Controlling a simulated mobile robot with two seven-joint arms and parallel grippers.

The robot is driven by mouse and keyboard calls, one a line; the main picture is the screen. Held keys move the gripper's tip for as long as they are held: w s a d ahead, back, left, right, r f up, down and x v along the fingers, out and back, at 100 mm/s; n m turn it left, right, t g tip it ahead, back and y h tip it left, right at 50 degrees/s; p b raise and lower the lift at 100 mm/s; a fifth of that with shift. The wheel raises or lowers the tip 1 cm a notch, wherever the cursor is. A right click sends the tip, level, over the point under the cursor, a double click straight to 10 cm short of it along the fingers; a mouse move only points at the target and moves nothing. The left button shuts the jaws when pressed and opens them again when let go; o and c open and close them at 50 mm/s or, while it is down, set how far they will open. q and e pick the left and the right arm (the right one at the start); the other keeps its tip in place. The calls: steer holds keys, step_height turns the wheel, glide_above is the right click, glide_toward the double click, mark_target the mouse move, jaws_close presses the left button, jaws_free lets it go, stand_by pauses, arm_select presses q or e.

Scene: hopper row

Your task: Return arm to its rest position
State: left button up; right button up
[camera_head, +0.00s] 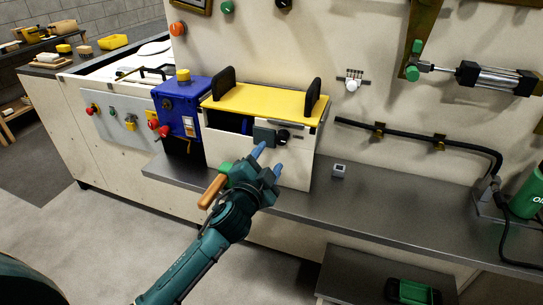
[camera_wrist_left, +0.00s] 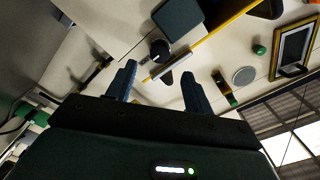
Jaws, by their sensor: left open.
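My left arm (camera_head: 190,270) comes in from the bottom left of the head view. Its teal left gripper (camera_head: 269,159) is open, with two blue fingers apart and nothing visible between them. It is in front of the cream hopper box (camera_head: 295,172) with a yellow lid (camera_head: 270,101). A grey panel (camera_head: 264,135) and a black knob (camera_head: 283,136) on the box front show just beyond the fingertips. In the left wrist view, the open fingers (camera_wrist_left: 160,75) point toward the black knob (camera_wrist_left: 159,50); contact is not evident. My right gripper is not in view.
A blue box (camera_head: 183,104) with a red knob stands left of the hopper. A brown handle-like piece (camera_head: 212,191) shows beside the gripper.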

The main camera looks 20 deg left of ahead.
arm_select(q)
steer(key=s+d+f+n+g+h, duration=0.1)
steer(key=s+d+f+n+g, duration=0.1)
steer(key=s+f, duration=0.8)
steer(key=s+d+f+n+g+h+p, duration=0.1)
steer(key=s+f+n+g, duration=0.4)
steer(key=s+f, duration=0.5)
steer(key=s+n, duration=0.1)
steer(key=s, duration=0.6)
steer(key=shift+d, duration=0.4)
